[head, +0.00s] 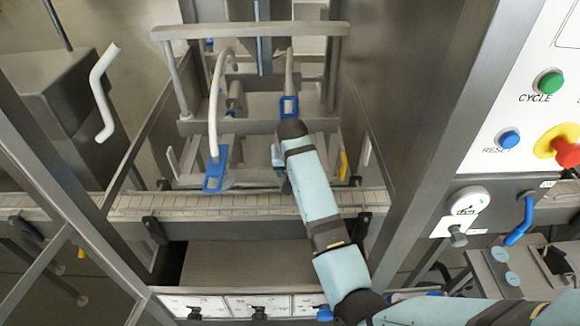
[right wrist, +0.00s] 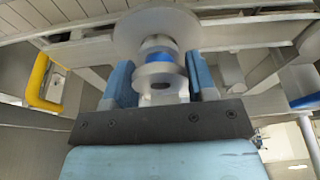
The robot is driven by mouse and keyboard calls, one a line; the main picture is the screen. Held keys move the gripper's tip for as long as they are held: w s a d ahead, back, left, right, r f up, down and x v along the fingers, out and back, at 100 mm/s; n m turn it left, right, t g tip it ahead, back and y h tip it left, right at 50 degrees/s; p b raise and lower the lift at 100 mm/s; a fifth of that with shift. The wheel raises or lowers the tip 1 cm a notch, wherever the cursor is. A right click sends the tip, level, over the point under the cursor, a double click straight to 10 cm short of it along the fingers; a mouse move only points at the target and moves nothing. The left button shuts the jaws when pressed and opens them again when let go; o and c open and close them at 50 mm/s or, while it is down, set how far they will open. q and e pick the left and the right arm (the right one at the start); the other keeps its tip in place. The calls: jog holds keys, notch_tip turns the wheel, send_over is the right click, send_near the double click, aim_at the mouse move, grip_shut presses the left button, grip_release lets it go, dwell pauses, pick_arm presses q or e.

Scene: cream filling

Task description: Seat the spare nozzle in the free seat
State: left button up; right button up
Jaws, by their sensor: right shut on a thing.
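My right arm reaches in from the lower right in the head view, and its gripper (head: 279,162) is among the machine's frames above the conveyor, mostly hidden by the arm. In the right wrist view the gripper (right wrist: 160,80) has its two blue fingers closed on the spare nozzle (right wrist: 155,72), a grey stepped metal piece with a blue band. A wide pale disc (right wrist: 155,28) lies just beyond it; I cannot tell whether it belongs to the nozzle or the seat. The free seat cannot be made out. My left gripper is not in view.
A slatted conveyor (head: 190,202) crosses below. Pale hoses and blue brackets (head: 216,168) stand left of the gripper. Metal posts and rails surround it closely. A yellow part (right wrist: 38,82) shows at left in the right wrist view. The button panel (head: 525,110) is at right.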

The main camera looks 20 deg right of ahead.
jog(key=shift+s+a+f, duration=0.15)
jog(key=shift+a+f, duration=0.05)
jog(key=shift+f, duration=0.05)
jog(key=o, duration=1.4)
jog(key=shift+o, duration=0.2)
jog(key=shift+r, duration=2.2)
jog(key=shift+d+r, duration=0.15)
jog(key=shift+r, duration=1.3)
jog(key=shift+f, duration=0.1)
